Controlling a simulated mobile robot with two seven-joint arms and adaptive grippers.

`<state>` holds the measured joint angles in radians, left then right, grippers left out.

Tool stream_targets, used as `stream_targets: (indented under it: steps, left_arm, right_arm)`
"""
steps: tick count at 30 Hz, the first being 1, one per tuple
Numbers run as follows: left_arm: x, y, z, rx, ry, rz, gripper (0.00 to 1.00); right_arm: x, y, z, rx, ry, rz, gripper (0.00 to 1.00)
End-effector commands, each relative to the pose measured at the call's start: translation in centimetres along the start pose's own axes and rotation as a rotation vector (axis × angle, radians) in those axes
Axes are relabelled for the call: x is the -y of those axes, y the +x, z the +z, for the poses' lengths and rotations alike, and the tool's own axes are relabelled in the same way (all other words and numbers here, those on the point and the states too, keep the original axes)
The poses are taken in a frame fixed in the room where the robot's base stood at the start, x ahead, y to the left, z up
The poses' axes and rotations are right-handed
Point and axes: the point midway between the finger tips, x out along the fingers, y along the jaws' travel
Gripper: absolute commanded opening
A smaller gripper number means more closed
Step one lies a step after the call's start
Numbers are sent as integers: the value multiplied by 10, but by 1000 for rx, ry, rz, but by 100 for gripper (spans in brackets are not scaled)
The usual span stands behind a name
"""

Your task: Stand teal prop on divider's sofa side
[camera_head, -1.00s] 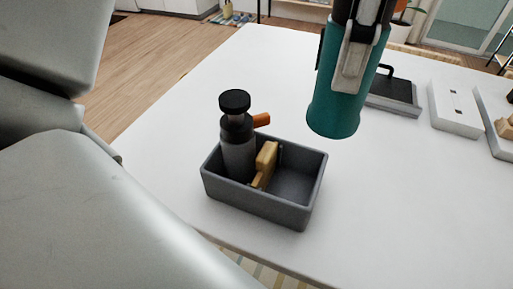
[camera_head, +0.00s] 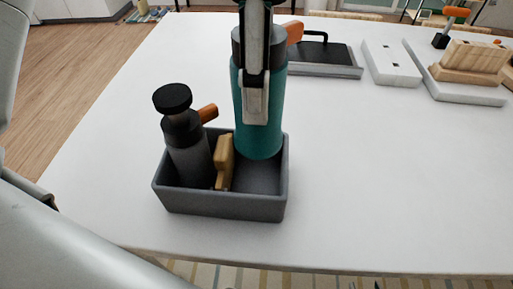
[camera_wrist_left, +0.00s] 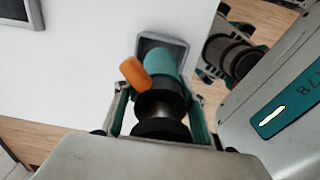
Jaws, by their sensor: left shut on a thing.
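The teal prop (camera_head: 258,112) is an upright teal cylinder with a dark grey collar and an orange tab. My left gripper (camera_head: 256,108) is shut on it from above; a finger lies along its near side. The prop also shows in the left wrist view (camera_wrist_left: 163,62) between the fingers. Its lower end is over or inside the right part of a grey bin (camera_head: 225,205); I cannot tell whether it touches the floor. A tan wooden piece (camera_head: 224,163), apparently the divider, stands just left of it. My right gripper is not in the head view.
A dark grey bottle with a black knob (camera_head: 172,98) and orange tab stands in the bin's left part. Behind are a black-handled tray (camera_head: 320,58), a white block (camera_head: 391,62) and a white board with wooden pieces (camera_head: 450,86). The table's right side (camera_head: 400,180) is clear.

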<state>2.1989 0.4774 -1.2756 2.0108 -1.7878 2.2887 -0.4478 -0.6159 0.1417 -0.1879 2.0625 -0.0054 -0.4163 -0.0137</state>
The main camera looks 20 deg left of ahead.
Motion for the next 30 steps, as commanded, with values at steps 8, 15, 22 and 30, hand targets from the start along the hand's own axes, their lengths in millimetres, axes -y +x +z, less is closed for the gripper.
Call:
stream_targets:
  steps: [8,15,22,30]
  left_arm:
    - [0,62,0,0,2,-5,3]
    - [0,78,0,2,0,1,3]
    - [0,104,0,0,2,-4,3]
    - [0,120,0,3,0,2,3]
  right_arm:
    - [1,4,-4,-18,0,-2,40]
    - [-3,7,-17,-43,-9,0,40]
    - [1,8,-10,-34,-10,-7,40]
    - [4,7,-12,-38,-7,-13,40]
